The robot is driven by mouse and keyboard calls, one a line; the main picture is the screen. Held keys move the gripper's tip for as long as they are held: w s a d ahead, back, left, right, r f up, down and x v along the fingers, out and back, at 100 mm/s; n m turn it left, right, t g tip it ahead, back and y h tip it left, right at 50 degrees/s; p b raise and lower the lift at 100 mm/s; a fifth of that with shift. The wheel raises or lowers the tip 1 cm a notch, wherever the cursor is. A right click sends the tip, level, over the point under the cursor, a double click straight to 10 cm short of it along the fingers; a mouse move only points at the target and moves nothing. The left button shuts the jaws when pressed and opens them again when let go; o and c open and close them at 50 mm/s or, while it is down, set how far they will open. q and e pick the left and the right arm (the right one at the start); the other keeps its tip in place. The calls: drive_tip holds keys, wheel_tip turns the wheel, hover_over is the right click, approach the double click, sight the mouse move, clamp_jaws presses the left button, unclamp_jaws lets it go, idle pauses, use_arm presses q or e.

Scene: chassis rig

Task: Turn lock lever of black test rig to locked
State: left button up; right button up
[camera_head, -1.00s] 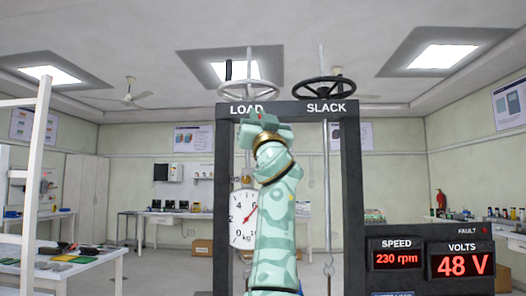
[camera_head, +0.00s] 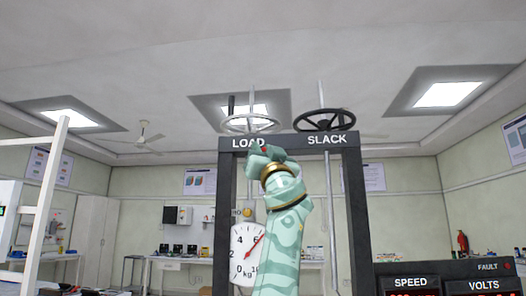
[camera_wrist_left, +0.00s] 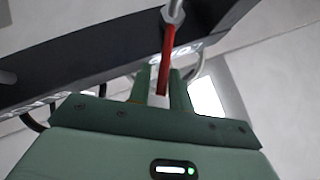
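The black test rig (camera_head: 356,215) is a tall dark frame with a top beam lettered LOAD and SLACK. A red lever with a pale end (camera_wrist_left: 168,50) shows in the left wrist view. It hangs from a grey joint on a rod and runs down between the two fingers of my left gripper (camera_wrist_left: 160,82). Whether both fingers touch it is unclear. In the head view my left gripper (camera_head: 260,153) is at the beam under the LOAD lettering, with a small red spot at its tip. The lever is otherwise hidden there. My right gripper is out of view.
A silver handwheel (camera_head: 250,123) and a black handwheel (camera_head: 326,120) stand above the beam. A white kg dial (camera_head: 246,252) hangs behind my left arm. Speed and volts displays (camera_head: 450,280) are at lower right. A white ladder-like frame (camera_head: 42,210) stands left.

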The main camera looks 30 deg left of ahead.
use_arm(q)
drive_tip(key=shift+w, duration=0.15)
drive_tip(key=shift+s+d+f, duration=0.15)
drive_tip(key=shift+s, duration=0.05)
drive_tip(key=v, duration=1.5)
drive_tip(key=shift+f, duration=0.4)
drive_tip(key=shift+d, duration=0.15)
